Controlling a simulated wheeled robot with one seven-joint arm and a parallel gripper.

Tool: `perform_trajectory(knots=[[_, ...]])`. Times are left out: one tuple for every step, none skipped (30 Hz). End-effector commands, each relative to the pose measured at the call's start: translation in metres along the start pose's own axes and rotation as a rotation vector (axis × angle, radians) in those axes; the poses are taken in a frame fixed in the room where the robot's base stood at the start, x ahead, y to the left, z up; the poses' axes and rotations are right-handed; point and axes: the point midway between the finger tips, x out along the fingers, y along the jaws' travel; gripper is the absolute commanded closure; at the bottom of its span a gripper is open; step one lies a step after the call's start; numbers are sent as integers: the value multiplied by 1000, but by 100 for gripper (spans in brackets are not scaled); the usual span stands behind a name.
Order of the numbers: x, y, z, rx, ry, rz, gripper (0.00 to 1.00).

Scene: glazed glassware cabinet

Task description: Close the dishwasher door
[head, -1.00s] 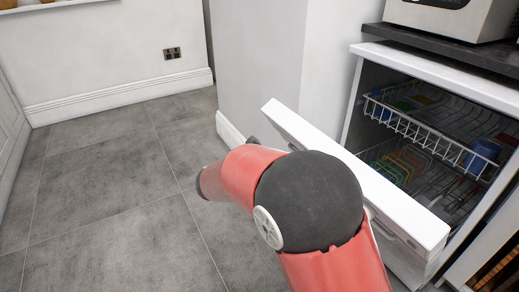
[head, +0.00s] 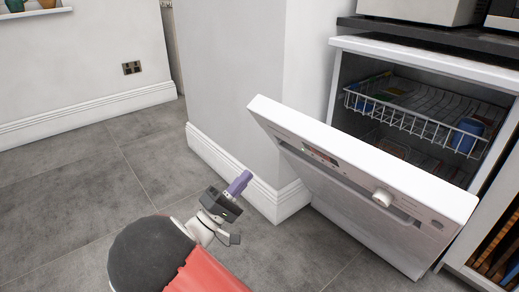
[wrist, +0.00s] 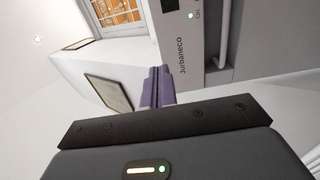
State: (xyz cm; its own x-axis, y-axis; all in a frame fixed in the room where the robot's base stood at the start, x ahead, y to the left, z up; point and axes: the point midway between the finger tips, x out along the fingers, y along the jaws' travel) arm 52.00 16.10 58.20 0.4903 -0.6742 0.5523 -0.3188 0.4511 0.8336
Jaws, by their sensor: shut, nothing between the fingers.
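The white dishwasher door (head: 345,200) is partly open in the head view, tilted outward from the dishwasher. Its front panel carries a knob and a small display, and its top edge faces up. My gripper (head: 243,178), with purple fingers, is to the left of the door, in front of its outer side and low over the floor. The fingers are shut and empty. In the wrist view the purple fingers (wrist: 156,87) point toward the door's panel (wrist: 190,45), which bears lettering and a green light. I see no clear contact between them.
A white wire rack (head: 420,118) with a blue cup (head: 468,135) sits inside the dishwasher. A dark worktop (head: 430,40) lies above. A white wall corner with skirting (head: 235,170) stands behind my gripper. The grey floor at left is clear.

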Motion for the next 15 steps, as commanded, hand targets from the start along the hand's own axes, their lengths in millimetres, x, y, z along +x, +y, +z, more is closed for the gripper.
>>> perform_trajectory(knots=[[3, 0, 0, 7, -1, 2, 100], [6, 0, 0, 9, -2, 3, 100], [10, 0, 0, 10, -2, 2, 100], [14, 0, 0, 10, -2, 2, 100], [19, 0, 0, 10, -3, 1, 100], [26, 1, 1, 9, -4, 1, 100], [32, 1, 1, 9, -4, 1, 100], [38, 0, 1, 9, -4, 1, 100], [47, 0, 1, 8, -5, 0, 100], [54, 0, 1, 9, -5, 1, 100], [60, 1, 1, 9, -5, 1, 100], [69, 0, 1, 9, -4, 0, 100], [76, 0, 1, 8, -4, 0, 100], [82, 0, 1, 8, -5, 1, 100], [90, 0, 1, 9, -4, 0, 100]])
